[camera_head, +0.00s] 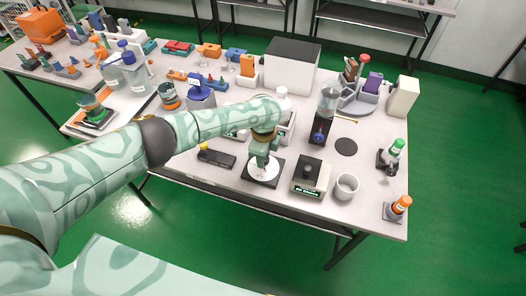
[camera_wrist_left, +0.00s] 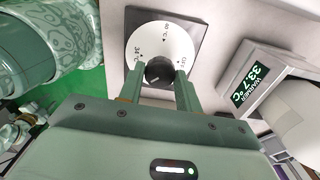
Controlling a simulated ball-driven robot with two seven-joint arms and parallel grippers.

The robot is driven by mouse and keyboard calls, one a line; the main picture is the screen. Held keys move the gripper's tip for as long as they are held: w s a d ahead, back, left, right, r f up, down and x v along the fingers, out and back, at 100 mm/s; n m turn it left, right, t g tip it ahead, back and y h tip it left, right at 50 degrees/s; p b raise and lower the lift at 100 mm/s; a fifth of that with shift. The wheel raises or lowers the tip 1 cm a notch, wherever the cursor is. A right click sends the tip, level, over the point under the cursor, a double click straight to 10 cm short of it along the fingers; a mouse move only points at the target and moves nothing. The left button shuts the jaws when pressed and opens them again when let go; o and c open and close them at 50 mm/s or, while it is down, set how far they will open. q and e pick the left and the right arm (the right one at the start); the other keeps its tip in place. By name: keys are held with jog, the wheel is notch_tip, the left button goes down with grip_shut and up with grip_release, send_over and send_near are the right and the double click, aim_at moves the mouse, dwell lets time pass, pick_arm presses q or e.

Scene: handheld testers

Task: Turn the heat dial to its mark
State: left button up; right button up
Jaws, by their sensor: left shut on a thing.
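The heat dial (camera_head: 256,175) is a white disc on a dark square plate on the table. In the left wrist view the dial (camera_wrist_left: 159,33) shows printed marks that read like 34 °C, 60 °C and OFF, with small black triangles. Its round black knob (camera_wrist_left: 158,69) is in the middle. My left gripper (camera_wrist_left: 160,82) is shut on the knob from above, one finger on each side. The left gripper (camera_head: 262,160) also shows over the dial in the head view, hiding the knob. My right gripper is not in view.
A warmer (camera_head: 311,175) stands right of the dial; its display (camera_wrist_left: 252,82) reads about 33.7 °C. A grey cup (camera_head: 345,187) stands further right. A dark handheld device (camera_head: 217,158) lies left of the dial. A large white box (camera_head: 291,66) and bottles stand behind.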

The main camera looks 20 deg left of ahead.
pick_arm(q)
jog(key=n+p, duration=0.1)
jog(key=n, duration=0.2)
jog(key=shift+s+r, duration=0.1)
jog(key=n+p, duration=0.1)
jog(key=n, duration=0.2)
jog(key=shift+n+p, duration=0.3)
jog(key=shift+p, duration=0.1)
jog(key=n, duration=0.2)
jog(key=shift+n+p, duration=0.3)
jog(key=shift+n, duration=0.1)
jog(key=n, duration=0.7)
jog(key=shift+p, duration=0.3)
jog(key=n, duration=0.3)
jog(key=shift+n, duration=0.4)
jog(key=n, duration=0.3)
jog(key=shift+n, duration=2.1)
